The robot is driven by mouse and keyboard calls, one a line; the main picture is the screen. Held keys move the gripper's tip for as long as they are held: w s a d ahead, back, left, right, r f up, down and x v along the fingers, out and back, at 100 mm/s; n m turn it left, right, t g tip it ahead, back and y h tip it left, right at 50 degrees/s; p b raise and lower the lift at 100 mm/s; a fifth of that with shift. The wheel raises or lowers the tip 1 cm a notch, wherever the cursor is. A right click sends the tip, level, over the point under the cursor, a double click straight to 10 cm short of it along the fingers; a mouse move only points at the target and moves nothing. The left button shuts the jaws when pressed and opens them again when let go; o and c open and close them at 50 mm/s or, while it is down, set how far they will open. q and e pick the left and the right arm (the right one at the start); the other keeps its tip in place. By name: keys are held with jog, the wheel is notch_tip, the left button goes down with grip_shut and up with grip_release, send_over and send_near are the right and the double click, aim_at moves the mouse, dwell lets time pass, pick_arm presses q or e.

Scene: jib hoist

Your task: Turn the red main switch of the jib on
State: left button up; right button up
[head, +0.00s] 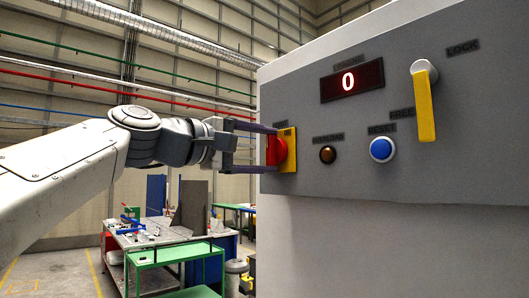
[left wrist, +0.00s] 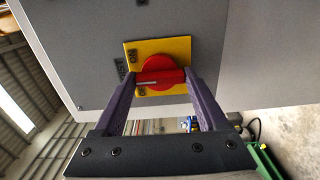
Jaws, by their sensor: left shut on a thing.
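The red main switch (head: 277,151) sits on a yellow plate (head: 289,149) at the left end of the grey control panel. My left gripper (head: 268,149) reaches it from the left, its two dark fingers at the panel face. In the left wrist view the fingers (left wrist: 160,85) stand on either side of the red handle (left wrist: 162,77) and are shut on its ends. The handle's bar lies across between them, with a pale mark near its left end. The plate carries an ON label at its upper left and another label, partly hidden, lower down. My right gripper is not in view.
The panel (head: 450,160) also bears a display (head: 352,81) reading 0, a brown lamp (head: 327,155), a blue RESET button (head: 382,149) and a yellow lever (head: 425,105) hanging downward at FREE. A green-framed workbench (head: 175,254) stands behind, below my left arm.

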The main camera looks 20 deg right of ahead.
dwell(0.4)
pick_arm(q)
jog(key=o, duration=1.3)
jog(key=b+v, duration=0.3)
jog(key=v, duration=0.7)
jog(key=shift+a+b, duration=0.2)
jog(key=shift+b, duration=0.2)
